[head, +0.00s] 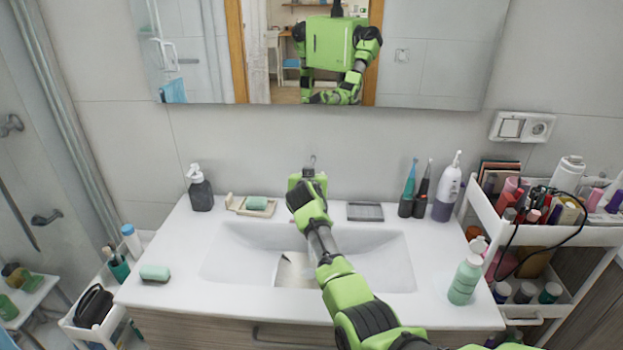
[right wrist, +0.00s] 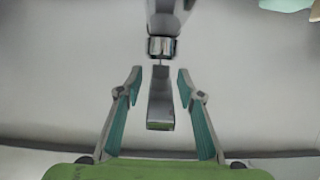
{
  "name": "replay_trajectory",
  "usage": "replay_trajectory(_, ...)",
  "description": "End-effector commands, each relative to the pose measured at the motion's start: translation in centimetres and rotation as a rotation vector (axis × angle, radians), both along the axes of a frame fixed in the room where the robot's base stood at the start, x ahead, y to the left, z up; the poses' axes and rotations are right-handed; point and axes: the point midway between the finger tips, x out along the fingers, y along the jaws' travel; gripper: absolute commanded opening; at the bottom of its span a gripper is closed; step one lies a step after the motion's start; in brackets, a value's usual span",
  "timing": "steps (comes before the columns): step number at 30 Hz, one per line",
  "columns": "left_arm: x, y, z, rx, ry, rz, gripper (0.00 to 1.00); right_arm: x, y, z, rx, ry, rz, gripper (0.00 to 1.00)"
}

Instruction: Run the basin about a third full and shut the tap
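The white basin (head: 375,262) is sunk into the countertop in the middle of the head view. A beige-grey patch lies in its bottom; I cannot tell whether it is water or a reflection. My right arm reaches across the basin, and my right gripper (head: 307,178) is at the tap by the wall, hiding most of it. In the right wrist view the chrome tap (right wrist: 162,45) has a flat lever (right wrist: 160,103) pointing towards me. My right gripper (right wrist: 160,75) is open, its fingers on either side of the lever with gaps. No running water is visible. My left gripper is out of view.
Behind the basin are a dark soap bottle (head: 200,190), a soap dish (head: 252,207), a grey tray (head: 365,211) and electric toothbrushes (head: 408,190). A green bottle (head: 465,280) stands front right, a green soap (head: 155,273) front left. A full cart (head: 560,232) is at right.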

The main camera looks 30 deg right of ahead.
Motion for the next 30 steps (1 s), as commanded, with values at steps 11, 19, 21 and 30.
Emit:
replay_trajectory(11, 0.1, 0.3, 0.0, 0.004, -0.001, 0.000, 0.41, -2.5, 1.6, 1.1, 0.002, -0.002, 0.001, 0.35)
replay_trajectory(19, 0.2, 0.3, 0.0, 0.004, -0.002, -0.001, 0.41, -6.1, 3.9, 2.8, 0.001, -0.002, 0.002, 0.35)
replay_trajectory(21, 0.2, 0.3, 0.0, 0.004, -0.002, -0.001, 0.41, -7.0, 4.4, 3.1, 0.004, -0.001, 0.001, 0.35)
replay_trajectory(30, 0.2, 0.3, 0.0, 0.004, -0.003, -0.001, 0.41, -9.3, 5.7, 4.2, 0.000, 0.002, 0.000, 0.35)
